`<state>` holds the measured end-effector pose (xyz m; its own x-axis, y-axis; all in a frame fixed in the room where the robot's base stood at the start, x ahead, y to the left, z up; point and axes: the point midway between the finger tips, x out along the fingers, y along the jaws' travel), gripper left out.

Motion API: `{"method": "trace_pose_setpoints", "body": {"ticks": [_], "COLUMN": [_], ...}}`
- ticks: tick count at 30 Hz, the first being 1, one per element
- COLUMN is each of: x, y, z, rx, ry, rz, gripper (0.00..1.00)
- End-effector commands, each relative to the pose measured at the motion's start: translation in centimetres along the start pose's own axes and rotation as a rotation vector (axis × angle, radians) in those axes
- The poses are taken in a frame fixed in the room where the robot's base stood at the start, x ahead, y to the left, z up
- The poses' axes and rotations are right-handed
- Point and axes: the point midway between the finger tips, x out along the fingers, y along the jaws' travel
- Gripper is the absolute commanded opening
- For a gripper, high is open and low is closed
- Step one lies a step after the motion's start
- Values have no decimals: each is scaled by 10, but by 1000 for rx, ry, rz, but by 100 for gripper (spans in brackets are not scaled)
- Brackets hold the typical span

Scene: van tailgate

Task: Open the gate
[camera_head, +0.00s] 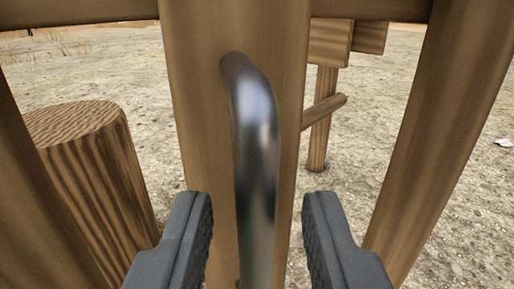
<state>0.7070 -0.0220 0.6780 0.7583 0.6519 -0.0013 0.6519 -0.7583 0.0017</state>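The gate is made of brown wooden posts, with a wide upright post (195,90) in the middle of the view. A shiny curved metal handle (255,140) is fixed to this post and runs down it. My gripper (257,225) is open, with one dark finger on each side of the lower part of the handle. Gaps show between the fingers and the handle, so neither finger appears to touch it. The lower end of the handle is cut off or hidden at the bottom of the view.
A slanted wooden post (440,130) stands at the right and another (30,200) at the left. A wooden stump (95,160) stands behind at the left. A wooden structure (322,115) stands beyond the gate. Sandy ground (365,110) lies open behind.

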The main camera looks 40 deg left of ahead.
Motion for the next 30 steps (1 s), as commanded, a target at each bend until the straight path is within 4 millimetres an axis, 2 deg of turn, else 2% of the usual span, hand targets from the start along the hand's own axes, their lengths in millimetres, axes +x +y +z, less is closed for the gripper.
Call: {"method": "trace_pose_setpoints", "body": {"ticks": [6, 18, 21, 24, 25, 30], "x": [19, 23, 23, 23, 28, 24], "y": [-1, -1, -1, -1, -6, -3], "z": [0, 0, 0, 0, 0, 0], "rx": [0, 1, 1, 1, 2, 1], "ry": [1, 1, 1, 1, 1, 0], "rz": [-2, -1, -1, -1, -2, -1], "gripper": [29, 29, 2, 0, 0, 0]}}
